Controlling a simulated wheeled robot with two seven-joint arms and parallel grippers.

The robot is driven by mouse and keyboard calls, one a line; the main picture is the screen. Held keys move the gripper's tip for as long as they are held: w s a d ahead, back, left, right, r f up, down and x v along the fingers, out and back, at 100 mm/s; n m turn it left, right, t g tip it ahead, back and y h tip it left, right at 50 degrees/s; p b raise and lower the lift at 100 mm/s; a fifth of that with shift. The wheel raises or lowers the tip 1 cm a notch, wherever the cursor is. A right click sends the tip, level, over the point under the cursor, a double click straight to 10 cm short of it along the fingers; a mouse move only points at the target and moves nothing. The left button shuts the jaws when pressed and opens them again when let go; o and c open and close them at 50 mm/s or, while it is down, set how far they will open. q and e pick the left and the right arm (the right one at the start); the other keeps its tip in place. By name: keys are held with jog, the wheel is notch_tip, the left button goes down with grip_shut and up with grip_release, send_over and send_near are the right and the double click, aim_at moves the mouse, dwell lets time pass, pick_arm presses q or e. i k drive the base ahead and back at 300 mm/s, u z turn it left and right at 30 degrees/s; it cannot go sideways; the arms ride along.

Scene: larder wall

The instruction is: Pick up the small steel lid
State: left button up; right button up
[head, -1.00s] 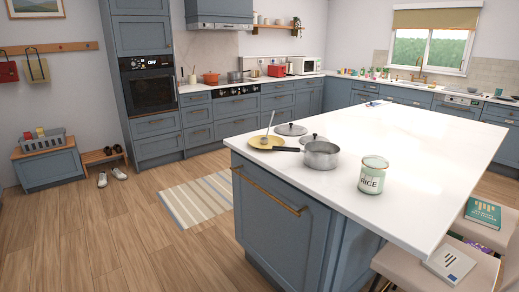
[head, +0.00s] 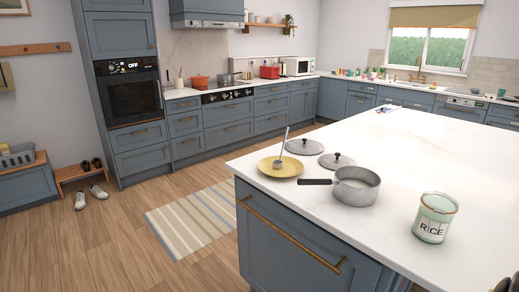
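The small steel lid (head: 336,162) lies flat on the white island top, with a dark knob upright on it. It sits just behind the steel saucepan (head: 355,188), whose dark handle points left. A larger steel lid (head: 304,147) lies a little farther back and to the left.
A yellow plate (head: 268,168) with a ladle on it is left of the saucepan. A rice tin (head: 434,218) stands to the right, near the front. The island top (head: 430,145) is largely clear behind. An unclear dark shape shows at the bottom right corner.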

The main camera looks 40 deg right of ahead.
aim_at(336, 161)
jog(key=u, duration=0.1)
jog(key=i, duration=1.95)
jog(key=z, duration=1.5)
jog(key=i, duration=0.9)
jog(key=z, duration=0.9)
